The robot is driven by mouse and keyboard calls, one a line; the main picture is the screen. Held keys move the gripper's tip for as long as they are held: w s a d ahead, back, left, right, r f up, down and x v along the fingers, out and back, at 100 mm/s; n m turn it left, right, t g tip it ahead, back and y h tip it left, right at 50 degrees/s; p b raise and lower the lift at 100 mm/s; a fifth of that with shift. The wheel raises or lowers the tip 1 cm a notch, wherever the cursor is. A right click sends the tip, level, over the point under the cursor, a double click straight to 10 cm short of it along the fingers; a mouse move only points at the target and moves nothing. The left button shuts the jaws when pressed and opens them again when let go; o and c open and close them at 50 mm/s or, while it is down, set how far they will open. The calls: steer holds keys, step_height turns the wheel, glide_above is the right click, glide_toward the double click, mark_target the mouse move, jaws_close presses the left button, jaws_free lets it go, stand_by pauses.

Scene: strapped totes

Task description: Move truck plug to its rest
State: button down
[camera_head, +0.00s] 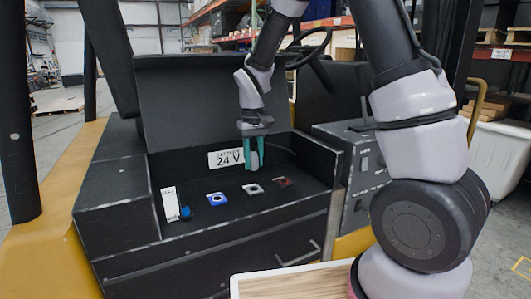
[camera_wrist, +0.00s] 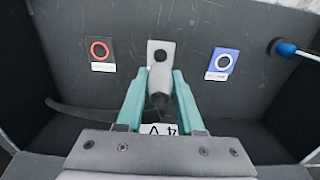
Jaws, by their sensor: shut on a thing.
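My gripper (camera_head: 251,150) reaches down into the open battery compartment, its teal fingers shut on a grey plug (camera_head: 254,161). In the wrist view my gripper (camera_wrist: 160,82) holds the grey plug (camera_wrist: 159,78) between its fingertips, and a dark cable runs back from it. A grey pad with a dark round hole (camera_head: 252,189) lies on the compartment floor. It also shows in the wrist view (camera_wrist: 161,46), just beyond the plug. The plug appears above the floor; the exact gap cannot be told. Which pad is the rest cannot be told.
A blue ringed pad (camera_head: 217,198) and a red ringed pad (camera_head: 283,182) flank the grey pad. A blue plug (camera_head: 185,212) stands beside a white label plate (camera_head: 169,204). The 24 V label (camera_head: 226,158) is on the back wall. Compartment walls (camera_head: 155,190) surround the floor.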

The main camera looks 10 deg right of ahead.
mark_target(253, 147)
stand_by(0.3)
steer(key=shift+f, duration=2.9)
steer(key=shift+f, duration=0.6)
steer(key=shift+c, duration=2.3)
jaws_free()
step_height(253, 147, up, 11)
steer(key=shift+f, duration=0.1)
